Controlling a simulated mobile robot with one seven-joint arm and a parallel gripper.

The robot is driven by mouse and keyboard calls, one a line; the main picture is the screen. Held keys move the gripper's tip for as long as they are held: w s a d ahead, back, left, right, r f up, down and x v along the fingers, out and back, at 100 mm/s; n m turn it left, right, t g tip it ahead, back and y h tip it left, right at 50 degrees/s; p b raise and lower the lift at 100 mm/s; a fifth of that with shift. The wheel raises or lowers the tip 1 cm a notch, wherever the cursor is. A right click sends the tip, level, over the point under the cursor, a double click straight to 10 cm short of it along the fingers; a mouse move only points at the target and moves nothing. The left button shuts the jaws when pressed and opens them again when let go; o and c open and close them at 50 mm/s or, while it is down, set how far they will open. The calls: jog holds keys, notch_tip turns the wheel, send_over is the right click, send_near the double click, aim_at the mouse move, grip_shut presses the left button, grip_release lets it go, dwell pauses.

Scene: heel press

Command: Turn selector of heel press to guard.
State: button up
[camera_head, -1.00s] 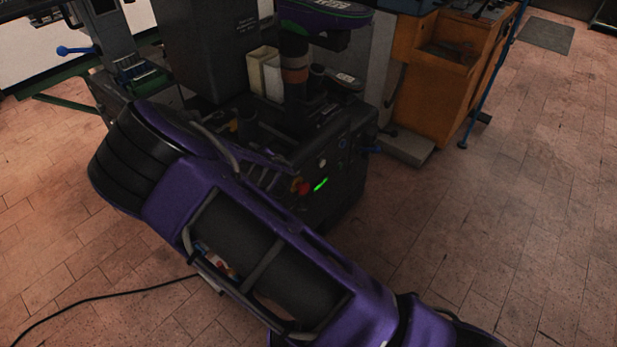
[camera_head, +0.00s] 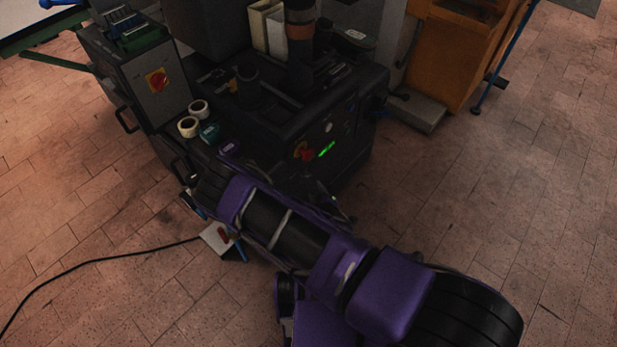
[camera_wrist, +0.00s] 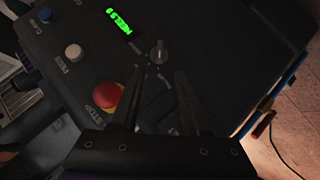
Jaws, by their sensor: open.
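I cannot tell the exact depth gap. In the head view the heel press (camera_head: 345,115) stands at the centre, and my arm crosses in front of its lower part. I cannot make out the selector there.
A red stop button (camera_wrist: 108,97) sits close left of my gripper. A green lit display (camera_wrist: 120,22), a white button (camera_wrist: 73,52) and a blue button (camera_wrist: 45,14) share the panel. Tape rolls (camera_head: 188,126) lie on the press's left side. A black cable (camera_head: 100,262) crosses the floor.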

aim_at(308, 176)
jog(key=b+x, duration=0.2)
jog(key=x, duration=1)
grip_shut()
